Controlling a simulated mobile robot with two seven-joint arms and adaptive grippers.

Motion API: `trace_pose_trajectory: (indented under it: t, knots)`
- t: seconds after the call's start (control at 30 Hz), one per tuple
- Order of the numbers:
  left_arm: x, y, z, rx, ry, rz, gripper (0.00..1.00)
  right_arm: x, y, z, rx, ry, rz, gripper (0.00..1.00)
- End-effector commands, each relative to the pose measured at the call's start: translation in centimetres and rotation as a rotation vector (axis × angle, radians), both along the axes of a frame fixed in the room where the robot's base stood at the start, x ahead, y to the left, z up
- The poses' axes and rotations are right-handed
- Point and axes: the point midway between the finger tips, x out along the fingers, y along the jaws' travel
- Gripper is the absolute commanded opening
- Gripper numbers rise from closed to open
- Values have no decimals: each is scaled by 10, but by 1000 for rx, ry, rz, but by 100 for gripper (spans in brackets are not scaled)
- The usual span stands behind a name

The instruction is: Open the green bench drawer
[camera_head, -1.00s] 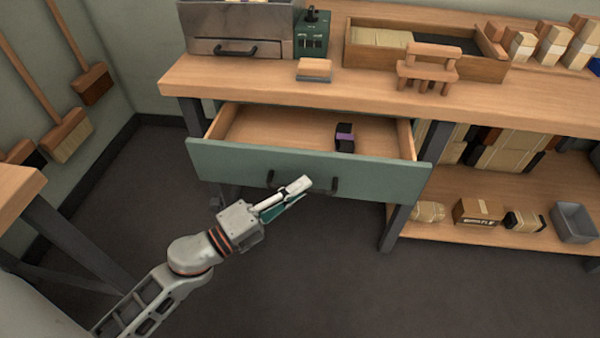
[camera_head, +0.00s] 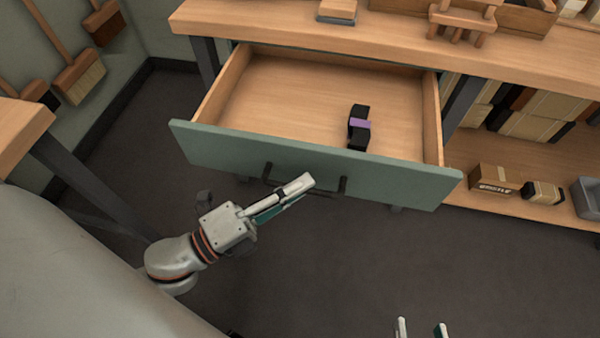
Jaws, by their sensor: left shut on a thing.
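The green bench drawer (camera_head: 400,184) is pulled well out from under the wooden bench, with its wooden inside showing. A dark handle (camera_head: 343,186) runs across its front and is partly hidden by my gripper. My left gripper (camera_head: 304,184) is at the handle and shut on it. A black object with a purple band (camera_head: 359,127) lies in the drawer towards the right. My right gripper (camera_head: 422,329) shows only its two fingertips at the bottom edge, apart with nothing seen between them.
The bench top (camera_head: 270,22) holds a sanding-block-like piece (camera_head: 338,11) and a small wooden stand (camera_head: 462,20). A lower shelf at right carries boxes (camera_head: 494,179) and a grey bin (camera_head: 588,198). Another table (camera_head: 20,130) stands at left. The floor before the drawer is clear.

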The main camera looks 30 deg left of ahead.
Motion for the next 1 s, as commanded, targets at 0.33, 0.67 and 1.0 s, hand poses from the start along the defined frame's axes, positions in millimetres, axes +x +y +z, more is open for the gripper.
trace_pose_trajectory:
  t: [0.33, 0.67, 1.0]
  knots:
    - [0, 0, 0, 0, 0, 0, 26, -3, -1, -3, -2, 9, -1, 40]
    - [0, 0, 0, 0, 0, 0, 26, -4, -1, -6, -6, 15, -2, 40]
    - [-24, 14, -5, -1, 7, 3, 26, -3, -1, -4, -5, 11, -1, 40]
